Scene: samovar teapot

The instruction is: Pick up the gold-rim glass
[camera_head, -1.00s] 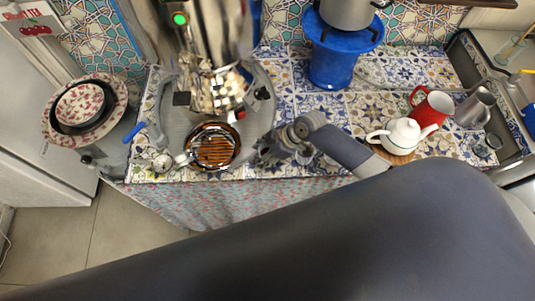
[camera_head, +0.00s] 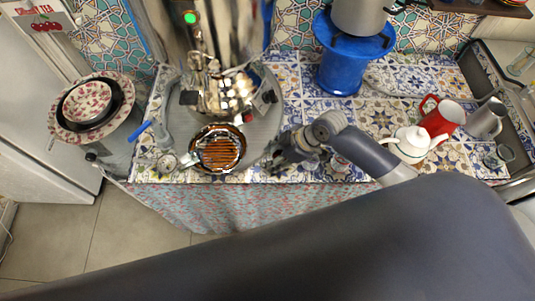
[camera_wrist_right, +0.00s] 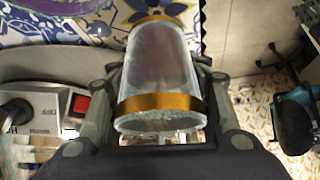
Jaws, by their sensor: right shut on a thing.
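The gold-rim glass (camera_wrist_right: 157,70) fills the middle of the right wrist view. It is clear, with a wide gold band near its close end and a thinner gold rim at its far end. My right gripper (camera_wrist_right: 160,100) is shut on it, one finger on each side. In the head view my right gripper (camera_head: 275,158) is over the front edge of the tiled counter, just right of the round tray; the glass cannot be made out there. My left gripper is not in view.
A samovar (camera_head: 222,85) stands on a round grey tray (camera_head: 262,118) with a striped orange-brown round item (camera_head: 219,149) in front. A white teapot (camera_head: 411,144), red mug (camera_head: 441,117) and metal jug (camera_head: 486,120) stand at right. A blue stand (camera_head: 340,70) holds a pot.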

